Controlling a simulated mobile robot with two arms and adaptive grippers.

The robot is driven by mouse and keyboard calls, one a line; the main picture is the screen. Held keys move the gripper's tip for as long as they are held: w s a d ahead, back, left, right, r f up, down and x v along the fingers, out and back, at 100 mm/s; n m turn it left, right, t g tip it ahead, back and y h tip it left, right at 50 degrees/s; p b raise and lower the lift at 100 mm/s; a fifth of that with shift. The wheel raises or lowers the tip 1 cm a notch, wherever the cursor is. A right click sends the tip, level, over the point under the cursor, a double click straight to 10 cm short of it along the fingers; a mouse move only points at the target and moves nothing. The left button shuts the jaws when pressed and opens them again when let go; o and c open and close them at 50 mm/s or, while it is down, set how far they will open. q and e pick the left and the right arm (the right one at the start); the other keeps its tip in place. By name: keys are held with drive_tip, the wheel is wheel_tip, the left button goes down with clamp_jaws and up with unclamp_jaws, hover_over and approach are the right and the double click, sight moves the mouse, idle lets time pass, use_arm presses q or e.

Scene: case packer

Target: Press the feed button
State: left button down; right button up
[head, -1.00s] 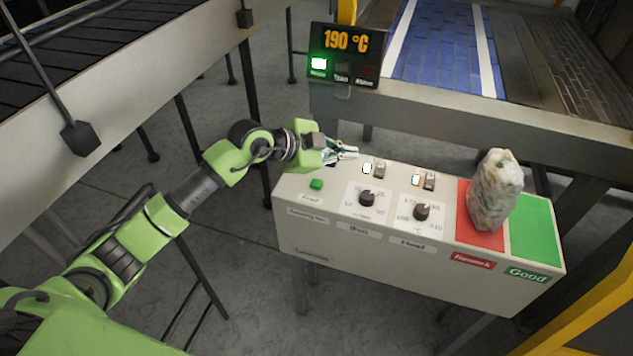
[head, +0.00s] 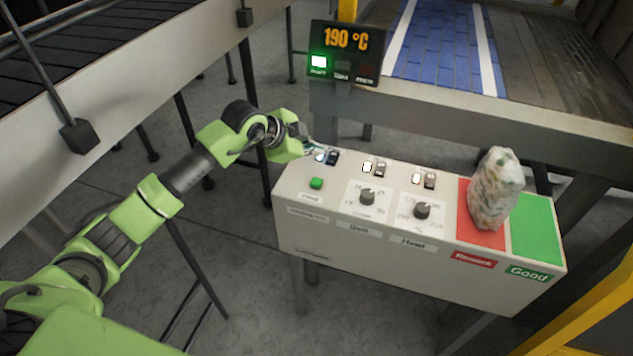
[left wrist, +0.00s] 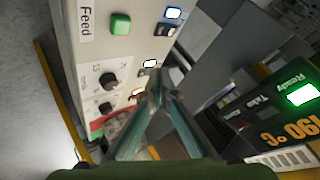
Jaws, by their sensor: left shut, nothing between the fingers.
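The green feed button (head: 316,183) sits on the left end of the control box top, above a "Feed" label. It also shows in the left wrist view (left wrist: 121,24), beside the word "Feed". My left gripper (head: 316,149) is at the box's back left corner, behind the button and apart from it, close to the leftmost rocker switch (head: 333,158). In the left wrist view its fingers (left wrist: 157,98) come together at the tips with nothing between them. My right gripper is in neither view.
The control box (head: 330,232) also carries the belt knob (head: 367,196), the heat knob (head: 422,210) and more lit switches. A filled bag (head: 495,188) stands at the red pad, beside the green pad (head: 537,232). A display (head: 345,52) reads 190 °C behind the box.

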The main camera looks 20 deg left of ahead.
sight(315, 182)
use_arm(q)
wheel_tip(315, 182, down, 8)
drive_tip(key=b, duration=0.5)
drive_tip(key=shift+r, duration=0.15)
idle(1.1)
drive_tip(key=shift+f+b, duration=0.3)
drive_tip(key=shift+f, duration=0.25)
